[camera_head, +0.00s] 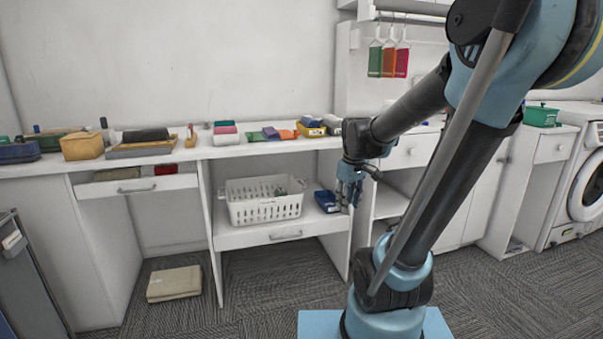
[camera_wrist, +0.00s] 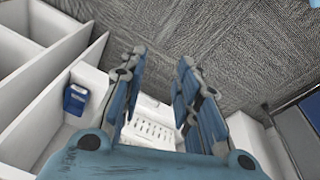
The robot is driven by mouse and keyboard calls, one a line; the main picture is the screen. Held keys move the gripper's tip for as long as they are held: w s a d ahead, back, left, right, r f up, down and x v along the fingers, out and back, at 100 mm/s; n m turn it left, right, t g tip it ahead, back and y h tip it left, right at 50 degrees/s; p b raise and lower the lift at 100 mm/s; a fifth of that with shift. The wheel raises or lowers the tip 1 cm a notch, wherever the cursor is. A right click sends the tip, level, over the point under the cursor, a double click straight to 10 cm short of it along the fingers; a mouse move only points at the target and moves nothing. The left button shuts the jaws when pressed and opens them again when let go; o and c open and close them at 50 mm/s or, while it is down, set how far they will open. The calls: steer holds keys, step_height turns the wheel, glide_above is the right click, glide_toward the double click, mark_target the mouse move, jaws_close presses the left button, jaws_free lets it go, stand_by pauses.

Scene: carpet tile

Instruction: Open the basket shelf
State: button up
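The basket shelf (camera_head: 240,238) is a white board with a bar handle (camera_head: 286,236) on its front, under the counter in the head view. It bears a white slotted basket (camera_head: 265,208) and a small blue bin (camera_head: 326,202). My gripper (camera_head: 348,203) hangs in front of the shelf's right end, to the right of the handle and apart from it. In the wrist view my gripper (camera_wrist: 160,62) has its blue fingers spread with nothing held between them. The basket (camera_wrist: 150,133) shows partly between the fingers, and the blue bin (camera_wrist: 76,98) lies to their left. The handle is not clearly visible there.
A drawer (camera_head: 136,187) at the left stands partly open. Boxes and other small items crowd the counter (camera_head: 270,146). A beige folded item (camera_head: 174,284) lies on the carpet. Open shelves (camera_head: 390,203) stand right of the basket bay. Carpet in front of the shelf is clear.

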steer(key=s+d+f+m, duration=0.2)
steer(key=s+f+m, duration=0.1)
steer(key=s, duration=0.5)
steer(key=s+d+f+m, duration=0.2)
steer(key=s+f+m, duration=0.1)
steer(key=s, duration=0.5)
steer(key=shift+s+m, duration=0.2)
steer(key=shift+m, duration=0.1)
steer(key=shift+f, duration=0.1)
steer(key=c, duration=0.5)
steer(key=shift+w+a, duration=0.1)
jaws_close()
steer(key=w+a+r, duration=0.1)
steer(key=w+r, duration=0.4)
steer(key=w, duration=0.3)
steer(key=n+t+y, duration=0.1)
steer(key=n, duration=0.2)
glide_above(292, 222)
steer(key=s+d, duration=0.1)
steer(key=s, duration=0.4)
step_height(292, 222, down, 22)
steer(key=shift+w+d+x, duration=0.1)
steer(key=shift+w+x, duration=0.05)
steer(key=shift+x, duration=1.55)
steer(key=shift+w+d+x, duration=0.1)
steer(key=shift+x, duration=1.6)
steer(key=shift+w+d+x, duration=0.15)
steer(key=shift+x, duration=1.55)
